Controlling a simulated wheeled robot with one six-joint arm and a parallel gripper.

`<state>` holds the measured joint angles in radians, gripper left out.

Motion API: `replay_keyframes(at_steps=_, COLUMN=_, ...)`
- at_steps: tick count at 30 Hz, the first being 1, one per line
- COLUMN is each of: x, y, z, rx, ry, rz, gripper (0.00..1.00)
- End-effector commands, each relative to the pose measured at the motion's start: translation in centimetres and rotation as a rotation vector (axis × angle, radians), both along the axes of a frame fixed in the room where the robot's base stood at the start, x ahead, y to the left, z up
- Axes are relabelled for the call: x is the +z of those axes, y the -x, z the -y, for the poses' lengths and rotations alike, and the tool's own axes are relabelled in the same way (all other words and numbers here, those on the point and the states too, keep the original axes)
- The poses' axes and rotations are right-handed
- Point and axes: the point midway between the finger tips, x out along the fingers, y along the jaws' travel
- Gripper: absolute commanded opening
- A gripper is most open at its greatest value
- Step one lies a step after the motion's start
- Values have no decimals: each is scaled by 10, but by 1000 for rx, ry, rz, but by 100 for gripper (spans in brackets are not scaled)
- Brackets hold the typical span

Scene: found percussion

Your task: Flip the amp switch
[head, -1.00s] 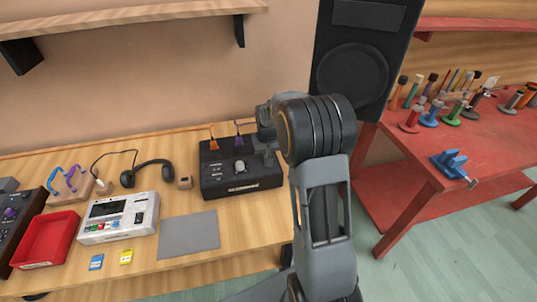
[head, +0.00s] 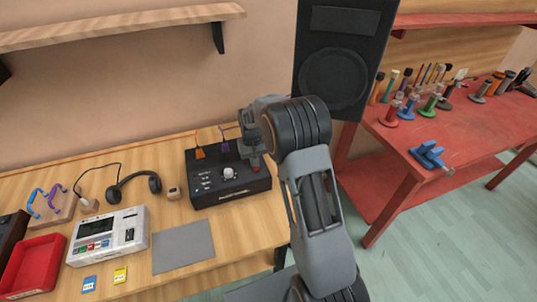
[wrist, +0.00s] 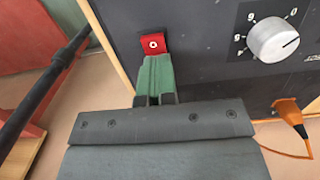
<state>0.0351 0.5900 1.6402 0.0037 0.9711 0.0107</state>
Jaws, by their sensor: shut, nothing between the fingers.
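The amp (head: 215,196) is a black box on the wooden bench, with a white knob, small labels and an orange and a purple plug at its back. Its red switch (wrist: 152,44) is at the top centre of the wrist view, and shows as a small red spot in the head view (head: 256,168). My gripper (wrist: 155,62) is shut and empty. Its green fingertips are right at the switch's near edge and cover part of it; I cannot tell whether they touch. The white numbered knob (wrist: 273,42) is to the right of the fingers in the wrist view.
A grey mat (head: 184,247), a white sampler-like device (head: 108,237), headphones (head: 140,188) and a red tray (head: 30,267) are on the bench left of the amp. A tall black speaker (head: 340,60) stands behind my arm. A red table (head: 470,135) is at right.

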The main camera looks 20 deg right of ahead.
Motion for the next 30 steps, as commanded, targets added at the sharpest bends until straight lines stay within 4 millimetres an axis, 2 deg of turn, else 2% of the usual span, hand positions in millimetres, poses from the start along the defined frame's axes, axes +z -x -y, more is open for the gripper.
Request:
replay_keyframes(at_steps=2, x=-12, y=3, z=-3, rx=11, ry=4, rz=-24, gripper=0)
replay_keyframes(at_steps=22, x=-15, y=3, z=-1, rx=9, ry=3, rz=-21, gripper=0)
replay_keyframes(at_steps=30, x=-12, y=10, z=-1, rx=8, ry=4, rz=-21, gripper=0)
